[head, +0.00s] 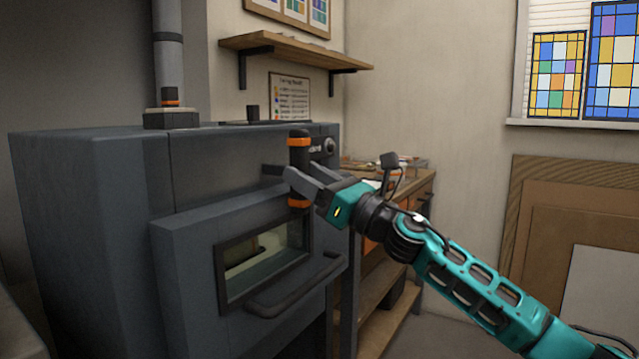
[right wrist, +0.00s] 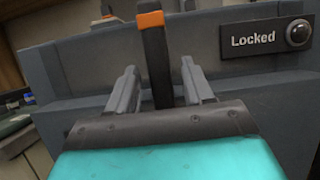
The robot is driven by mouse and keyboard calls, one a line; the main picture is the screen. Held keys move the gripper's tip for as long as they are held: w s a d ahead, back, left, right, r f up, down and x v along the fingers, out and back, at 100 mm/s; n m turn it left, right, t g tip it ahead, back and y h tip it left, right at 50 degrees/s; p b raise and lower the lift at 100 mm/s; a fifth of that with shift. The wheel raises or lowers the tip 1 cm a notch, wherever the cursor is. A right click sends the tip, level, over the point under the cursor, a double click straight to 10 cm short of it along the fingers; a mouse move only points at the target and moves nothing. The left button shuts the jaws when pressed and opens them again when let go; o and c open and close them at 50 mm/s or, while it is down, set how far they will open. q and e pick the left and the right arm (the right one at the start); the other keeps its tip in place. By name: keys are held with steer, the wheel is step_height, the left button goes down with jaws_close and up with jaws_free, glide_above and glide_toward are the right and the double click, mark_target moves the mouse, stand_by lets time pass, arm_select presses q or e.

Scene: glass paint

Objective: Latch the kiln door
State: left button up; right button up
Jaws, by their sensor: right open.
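The kiln (head: 90,210) is a large dark grey box at the left in the head view. Its door (head: 185,260) has a window and a curved bar handle (head: 295,290), and looks shut. A black latch lever (head: 299,150) with orange bands stands upright at the door's upper right. My right gripper (head: 285,180) is open at the lever. In the right wrist view the lever (right wrist: 155,60) stands between the two open fingers (right wrist: 158,85), with gaps on both sides. A "Locked" plate (right wrist: 265,38) with an unlit-looking round lamp is beside it. My left gripper is not in view.
A wooden workbench (head: 375,310) stands right of the kiln, behind my right arm. A wall shelf (head: 295,50) hangs above. Boards (head: 580,230) lean on the right wall below a stained-glass window. A flue pipe (head: 168,50) rises from the kiln top.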

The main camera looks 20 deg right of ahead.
arm_select(q)
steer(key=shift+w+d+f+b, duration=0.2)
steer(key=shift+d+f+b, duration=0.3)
steer(key=shift+b, duration=0.8)
arm_select(e)
steer(key=v, duration=1.2)
steer(key=shift+s+d+f, duration=0.2)
steer(key=shift+s, duration=0.05)
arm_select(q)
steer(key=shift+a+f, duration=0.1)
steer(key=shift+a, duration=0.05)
